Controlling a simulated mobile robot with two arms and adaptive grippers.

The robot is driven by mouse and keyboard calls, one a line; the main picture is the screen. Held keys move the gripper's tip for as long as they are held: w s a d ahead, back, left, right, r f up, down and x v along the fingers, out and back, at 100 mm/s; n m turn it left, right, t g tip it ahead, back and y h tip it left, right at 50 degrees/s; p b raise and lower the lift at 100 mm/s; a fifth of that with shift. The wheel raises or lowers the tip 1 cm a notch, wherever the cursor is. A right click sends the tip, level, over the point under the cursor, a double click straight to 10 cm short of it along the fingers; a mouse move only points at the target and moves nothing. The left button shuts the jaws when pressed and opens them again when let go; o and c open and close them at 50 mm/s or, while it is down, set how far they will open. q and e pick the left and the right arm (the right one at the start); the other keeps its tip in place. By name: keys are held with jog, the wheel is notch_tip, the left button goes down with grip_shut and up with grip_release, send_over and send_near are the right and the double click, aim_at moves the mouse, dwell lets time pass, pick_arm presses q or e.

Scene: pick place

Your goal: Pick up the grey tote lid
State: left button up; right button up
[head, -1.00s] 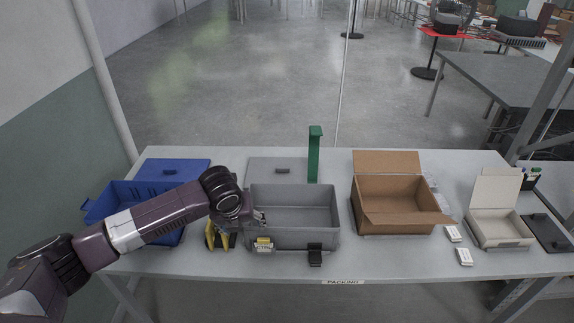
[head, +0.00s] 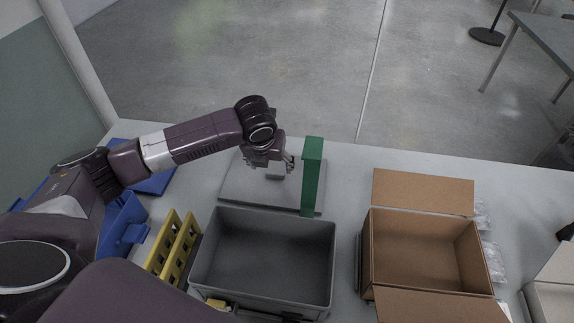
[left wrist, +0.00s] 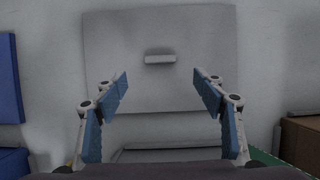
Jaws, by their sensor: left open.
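The grey tote lid (head: 240,185) lies flat on the table behind the grey tote, partly hidden by my left arm in the head view. In the left wrist view the lid (left wrist: 210,85) is a light grey panel with a small raised handle (left wrist: 160,59) in its middle. My left gripper (head: 278,172) is above the lid. In the left wrist view the left gripper (left wrist: 159,85) is open and empty, its blue-padded fingers spread to either side, with the handle ahead between them. My right gripper is not in view.
The open grey tote (head: 265,212) stands in front of the lid. A green post (head: 312,175) rises beside the lid's right side. A yellow rack (head: 172,245) and a blue bin (head: 122,225) are at left; an open cardboard box (head: 422,255) is at right.

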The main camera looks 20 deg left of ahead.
aim_at(275, 173)
pick_arm(q)
jog(key=shift+w+f, duration=0.5)
jog(key=shift+f, duration=0.1)
jog(key=shift+w+a+f, duration=0.1)
jog(key=shift+w+f, duration=0.1)
jog(key=shift+f, duration=0.8)
jog(key=shift+p+x, duration=0.45)
jog(key=shift+x, duration=1.95)
jog(key=shift+w+a+r, duration=0.1)
jog(key=shift+w, duration=0.1)
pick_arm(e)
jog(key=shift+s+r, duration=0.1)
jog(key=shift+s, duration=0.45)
pick_arm(q)
jog(key=shift+c, duration=0.2)
jog(key=c, duration=1.4)
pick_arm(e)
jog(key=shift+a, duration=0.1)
pick_arm(q)
jog(key=shift+o, duration=0.2)
jog(key=shift+r, duration=0.1)
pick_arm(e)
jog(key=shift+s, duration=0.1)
